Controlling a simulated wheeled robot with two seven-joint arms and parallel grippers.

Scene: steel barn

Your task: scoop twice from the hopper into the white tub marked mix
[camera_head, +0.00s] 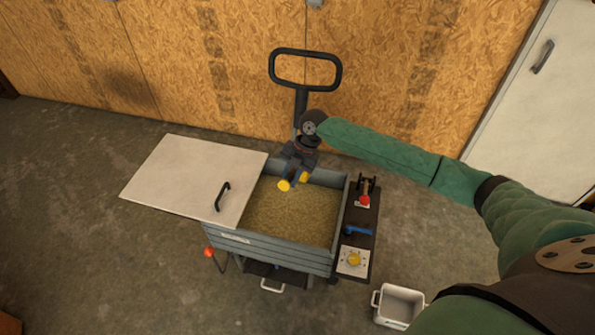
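The hopper (290,251) is a grey slatted bin on a cart, filled with tan grain (290,215). Its pale lid (180,177) is slid to the left, leaving the grain uncovered. My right gripper (295,181) is over the far left part of the hopper opening. Its two yellow tips are apart, with nothing visible between them. A white tub (400,306) with a side handle stands on the floor at the lower right, partly hidden by my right arm; no marking is readable. I cannot make out a scoop. My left gripper is not in view.
A black push handle (305,69) rises behind, near the wooden wall.

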